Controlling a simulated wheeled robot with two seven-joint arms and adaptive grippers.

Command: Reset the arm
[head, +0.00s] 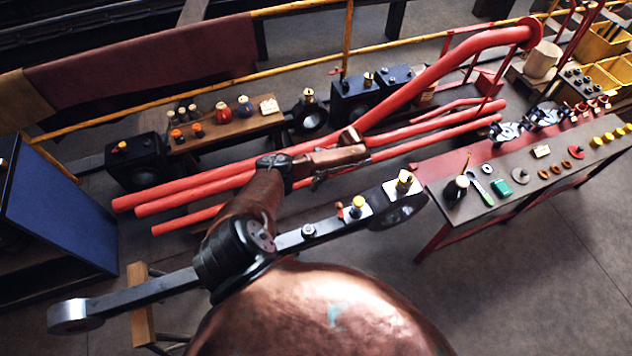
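My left arm (248,205), brown copper with dark joints, rises from the lower middle of the head view and bends to the right. Its far end, with my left gripper (348,150), lies over the red pipes in the picture. I cannot make out its fingertips clearly, nor whether they are open or shut; I see no object clearly held there. My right gripper is not in view. A dark steel connecting rod (145,291) with ring ends and small oil cups runs across the picture below the gripper; my arm hides part of its middle.
Long red pipes (200,190) and a yellow rail (300,88) lie beyond. A dark bench (455,165) with small parts stands right, a wooden bench (235,128) with jars behind, a blue panel (65,225) left. A wooden trestle (143,318) is at lower left. Floor (520,270) is clear at lower right.

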